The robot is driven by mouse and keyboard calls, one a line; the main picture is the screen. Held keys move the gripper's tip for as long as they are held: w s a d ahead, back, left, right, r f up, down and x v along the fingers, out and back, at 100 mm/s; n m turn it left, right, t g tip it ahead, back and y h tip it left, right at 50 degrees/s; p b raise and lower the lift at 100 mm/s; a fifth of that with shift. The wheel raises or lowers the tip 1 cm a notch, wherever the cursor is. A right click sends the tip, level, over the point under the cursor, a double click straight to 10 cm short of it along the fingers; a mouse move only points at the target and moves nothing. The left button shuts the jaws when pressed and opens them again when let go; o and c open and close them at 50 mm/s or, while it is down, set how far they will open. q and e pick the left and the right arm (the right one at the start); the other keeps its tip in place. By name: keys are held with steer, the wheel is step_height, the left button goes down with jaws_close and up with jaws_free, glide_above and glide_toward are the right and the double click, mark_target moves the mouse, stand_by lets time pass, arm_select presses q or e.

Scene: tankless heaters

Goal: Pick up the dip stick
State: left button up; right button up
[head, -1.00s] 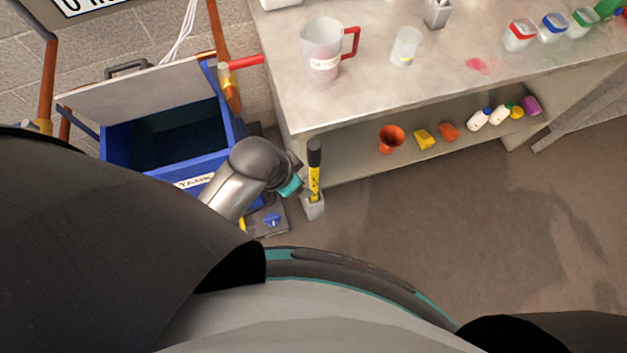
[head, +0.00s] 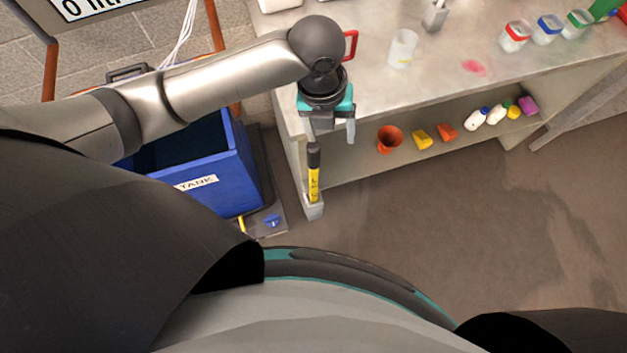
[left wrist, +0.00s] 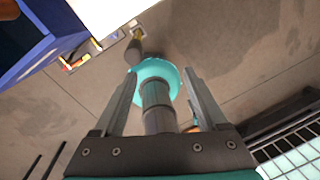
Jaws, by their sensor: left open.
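The dip stick (head: 314,184) is yellow with dark marks and a black handle. It stands upright in a small grey holder (head: 314,211) at the left front corner of the workbench. In the left wrist view its dark handle (left wrist: 133,52) shows near the top, beyond the fingertips. My left gripper (head: 331,136) is open, with its fingers pointing down, above and slightly right of the handle in the head view. The fingers also show apart in the left wrist view (left wrist: 161,72), with no dip stick between them. My right gripper is not in view.
A blue tank (head: 215,172) stands left of the holder. The workbench (head: 440,75) carries a clear beaker (head: 403,48) and a jug mostly hidden by my arm, only its red handle (head: 351,45) showing. An orange funnel (head: 389,138) sits on the lower shelf. The floor at right is clear.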

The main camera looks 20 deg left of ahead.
mark_target(314, 145)
arm_select(q)
steer(key=a+m, duration=0.2)
steer(key=w+a+r+m+y, duration=0.1)
steer(key=shift+w+a+m+g, duration=0.1)
steer(key=shift+a+m+g, duration=0.05)
steer(key=shift+m+g, duration=0.2)
steer(key=shift+a+f+m, duration=0.15)
steer(key=shift+m, duration=0.1)
step_height(314, 145, down, 9)
steer(key=shift+f+b, duration=0.2)
steer(key=shift+b, duration=0.8)
steer(key=shift+s+f+b, duration=0.2)
steer(key=shift+f+b, duration=0.1)
steer(key=shift+f, duration=1.05)
steer(key=shift+s+f+b, duration=0.15)
steer(key=shift+f+b, duration=0.15)
steer(key=shift+f, duration=1)
steer(key=shift+c, duration=0.2)
jaws_close()
